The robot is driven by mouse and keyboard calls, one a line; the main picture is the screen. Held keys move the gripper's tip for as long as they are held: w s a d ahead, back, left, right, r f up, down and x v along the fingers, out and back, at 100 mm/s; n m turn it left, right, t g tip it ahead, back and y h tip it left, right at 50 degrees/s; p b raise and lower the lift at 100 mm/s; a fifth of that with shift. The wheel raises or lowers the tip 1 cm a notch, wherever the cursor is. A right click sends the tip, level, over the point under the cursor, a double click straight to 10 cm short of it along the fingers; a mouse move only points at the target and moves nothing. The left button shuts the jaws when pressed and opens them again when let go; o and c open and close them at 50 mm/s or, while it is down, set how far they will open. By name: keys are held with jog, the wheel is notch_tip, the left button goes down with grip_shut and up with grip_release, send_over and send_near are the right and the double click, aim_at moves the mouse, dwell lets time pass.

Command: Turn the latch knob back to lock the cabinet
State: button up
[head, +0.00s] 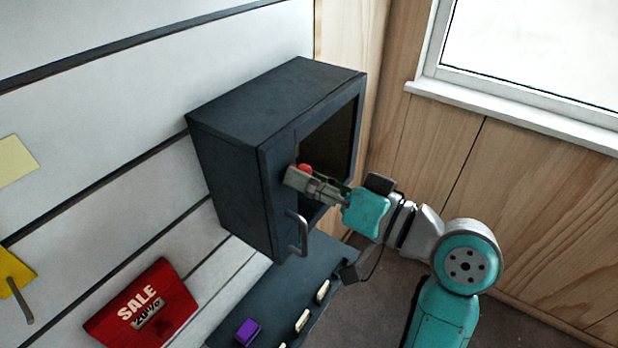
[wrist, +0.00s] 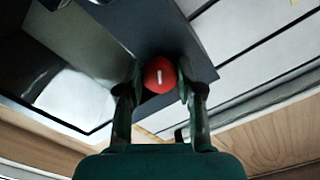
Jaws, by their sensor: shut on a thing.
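The cabinet (head: 230,165) is a dark box on the slatted wall, with a glass front panel (head: 333,132) and a grey bar handle (head: 303,236). Its red latch knob (head: 304,168) sits on the front frame and is partly hidden by my gripper in the head view. My gripper (head: 295,176) reaches it from the right. In the wrist view, the red knob (wrist: 160,75) with a short white mark lies between the two fingers of my gripper (wrist: 161,82), which are shut on it. The white mark looks close to upright in that view.
Below the cabinet is a dark shelf (head: 275,290) with a purple block (head: 247,332) and several pale tags. A red SALE sign (head: 145,303) hangs at lower left. A window (head: 530,50) and wood-panelled wall are at right.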

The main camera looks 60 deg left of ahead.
jog(key=m, duration=1)
jog(key=shift+r, duration=0.1)
jog(key=shift+m, duration=0.3)
dwell(0.3)
jog(key=o, duration=1.1)
jog(key=shift+o, duration=0.2)
jog(key=v, duration=1.2)
